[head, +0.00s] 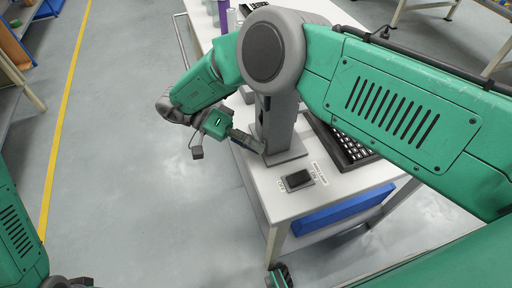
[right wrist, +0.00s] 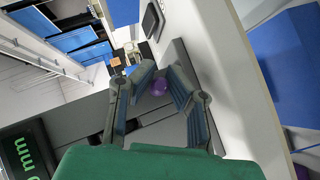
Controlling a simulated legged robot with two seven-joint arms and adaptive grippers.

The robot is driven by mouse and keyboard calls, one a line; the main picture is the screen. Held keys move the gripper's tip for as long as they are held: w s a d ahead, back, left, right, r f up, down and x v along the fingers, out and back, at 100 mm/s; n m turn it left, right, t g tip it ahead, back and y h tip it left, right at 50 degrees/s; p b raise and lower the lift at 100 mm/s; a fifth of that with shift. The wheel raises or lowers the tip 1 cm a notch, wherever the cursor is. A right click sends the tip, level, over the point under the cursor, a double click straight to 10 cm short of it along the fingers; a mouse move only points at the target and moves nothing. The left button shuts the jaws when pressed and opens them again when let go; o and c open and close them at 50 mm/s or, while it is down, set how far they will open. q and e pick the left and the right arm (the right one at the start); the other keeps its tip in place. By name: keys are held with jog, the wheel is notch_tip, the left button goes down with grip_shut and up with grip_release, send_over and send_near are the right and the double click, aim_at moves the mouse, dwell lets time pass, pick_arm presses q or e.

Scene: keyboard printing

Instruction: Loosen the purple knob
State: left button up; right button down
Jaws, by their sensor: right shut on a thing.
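The purple knob (right wrist: 158,87) shows in the right wrist view, low on a grey machine (right wrist: 150,115). It sits between the two fingers of my right gripper (right wrist: 161,80), which is shut on it. In the head view my right gripper (head: 256,146) reaches the left side of the grey machine's upright (head: 283,128), near its base. The knob is hidden there behind the gripper and machine.
The machine stands on a white table (head: 335,193). A black keyboard (head: 350,150) lies right of it, and a small black device (head: 298,180) lies near the front edge. Purple and pale cylinders (head: 223,15) stand at the back. A blue bin (head: 335,212) is under the table. Floor to the left is clear.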

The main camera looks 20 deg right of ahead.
jog(key=shift+w+r, duration=0.2)
jog(key=shift+w, duration=0.1)
jog(key=c, duration=1.8)
grip_release()
jog(key=shift+w+a+f, duration=0.1)
jog(key=shift+a+f, duration=0.05)
jog(key=shift+a, duration=0.05)
jog(key=shift+s+d, duration=0.1)
jog(key=shift+s, duration=0.1)
